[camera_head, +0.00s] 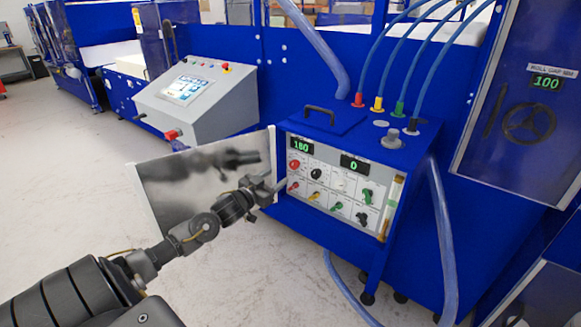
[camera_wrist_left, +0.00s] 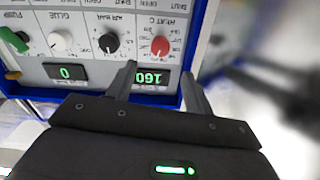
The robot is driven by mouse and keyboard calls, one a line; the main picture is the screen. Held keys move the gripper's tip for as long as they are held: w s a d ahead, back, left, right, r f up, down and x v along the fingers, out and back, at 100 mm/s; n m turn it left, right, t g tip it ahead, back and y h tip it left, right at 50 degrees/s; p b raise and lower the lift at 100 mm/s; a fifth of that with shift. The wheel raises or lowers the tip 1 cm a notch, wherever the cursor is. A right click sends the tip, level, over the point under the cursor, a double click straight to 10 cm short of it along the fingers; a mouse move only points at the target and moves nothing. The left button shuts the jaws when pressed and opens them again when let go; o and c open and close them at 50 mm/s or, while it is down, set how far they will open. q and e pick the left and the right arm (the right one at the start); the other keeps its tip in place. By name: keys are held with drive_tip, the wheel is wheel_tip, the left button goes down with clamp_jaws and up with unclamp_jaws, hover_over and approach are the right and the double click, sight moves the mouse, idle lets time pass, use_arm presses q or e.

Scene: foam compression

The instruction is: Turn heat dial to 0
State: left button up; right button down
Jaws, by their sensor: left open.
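The heat dial is a red round knob (camera_wrist_left: 160,46) at one end of the top dial row on the control panel. My left gripper (camera_wrist_left: 157,84) is open and empty. Its two fingers point at the panel, with the red dial beyond and between the tips, not gripped. In the head view my left gripper (camera_head: 279,187) is by the panel's left edge, below the red dial. My right gripper is not in view.
An open reflective door (camera_head: 200,170) stands left of the panel, beside my left arm. A black dial (camera_wrist_left: 109,43) and a white dial (camera_wrist_left: 60,40) neighbour the red one. Coloured valves (camera_head: 313,194) lie below. A hose (camera_head: 441,240) hangs at right.

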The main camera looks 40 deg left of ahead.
sight(292, 165)
use_arm(q)
drive_tip(key=w+p, duration=0.1)
drive_tip(key=w, duration=0.8)
drive_tip(key=shift+w, duration=0.1)
drive_tip(key=c, duration=1)
drive_tip(key=shift+a+p, duration=0.1)
drive_tip(key=shift+p, duration=0.3)
